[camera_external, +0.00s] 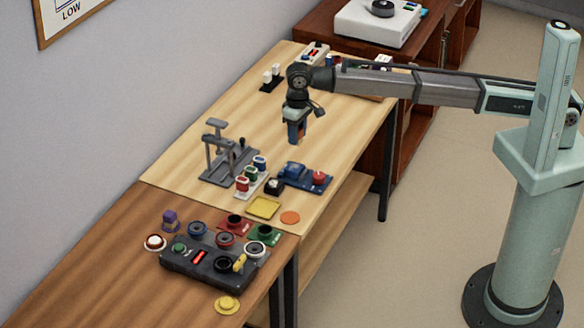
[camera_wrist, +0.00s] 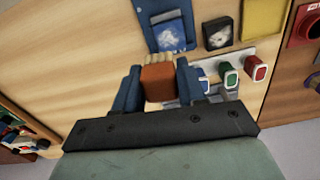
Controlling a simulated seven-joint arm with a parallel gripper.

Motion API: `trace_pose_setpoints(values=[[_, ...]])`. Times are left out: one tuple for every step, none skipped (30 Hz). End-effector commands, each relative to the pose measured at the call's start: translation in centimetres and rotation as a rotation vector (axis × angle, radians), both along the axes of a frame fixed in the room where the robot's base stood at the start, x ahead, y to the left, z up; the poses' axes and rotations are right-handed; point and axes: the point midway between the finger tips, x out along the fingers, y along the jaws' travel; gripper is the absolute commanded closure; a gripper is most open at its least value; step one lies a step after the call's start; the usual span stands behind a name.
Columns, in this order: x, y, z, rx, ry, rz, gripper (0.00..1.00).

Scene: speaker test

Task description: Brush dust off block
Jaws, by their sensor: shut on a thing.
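My gripper (camera_external: 297,138) hangs over the light wooden table, above and behind the blue station. In the wrist view its blue fingers (camera_wrist: 158,88) are shut on a brush with an orange-brown handle (camera_wrist: 158,82) and pale bristles (camera_wrist: 157,58). A blue block (camera_wrist: 170,35) with whitish dust on its face sits on a blue base ahead of the brush. The block (camera_external: 293,170) also shows in the external view, beside a red round part. The bristles look apart from the block; their height above the table is hard to tell.
A white strip with blue, green and red pieces (camera_external: 251,174) and a small black block (camera_external: 274,186) stand left of the station. A grey clamp stand (camera_external: 220,155) is farther left. A yellow tray (camera_external: 264,207) lies nearer the front. The table behind the station is mostly clear.

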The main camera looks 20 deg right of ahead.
Motion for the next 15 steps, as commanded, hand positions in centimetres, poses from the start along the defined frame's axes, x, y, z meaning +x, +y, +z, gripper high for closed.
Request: trace_pose_setpoints(values=[[0.0,-0.2,0.0,-0.003,0.000,0.025,0.84],[0.0,-0.1,0.0,-0.004,0.000,0.040,0.84],[0.0,-0.1,0.0,-0.006,0.001,0.057,0.84],[0.0,-0.1,0.0,-0.008,0.001,0.068,0.84],[0.0,-0.1,-0.1,-0.008,0.002,0.079,0.84],[0.0,-0.1,-0.1,-0.009,0.001,0.088,0.84],[-0.1,-0.1,-0.2,-0.009,0.001,0.093,0.84],[-0.1,-0.1,-0.2,-0.010,0.002,0.097,0.84],[-0.1,-0.1,-0.4,-0.010,0.001,0.100,0.84],[-0.1,-0.1,-0.5,-0.010,0.001,0.102,0.84],[-0.1,-0.1,-0.7,-0.010,0.001,0.102,0.84],[-0.1,-0.1,-0.9,-0.010,0.001,0.102,0.84],[-0.1,-0.1,-1.1,-0.010,0.001,0.102,0.84],[-0.1,-0.1,-1.4,-0.010,0.001,0.101,0.84],[-0.1,-0.2,-1.7,-0.011,0.002,0.101,0.84]])
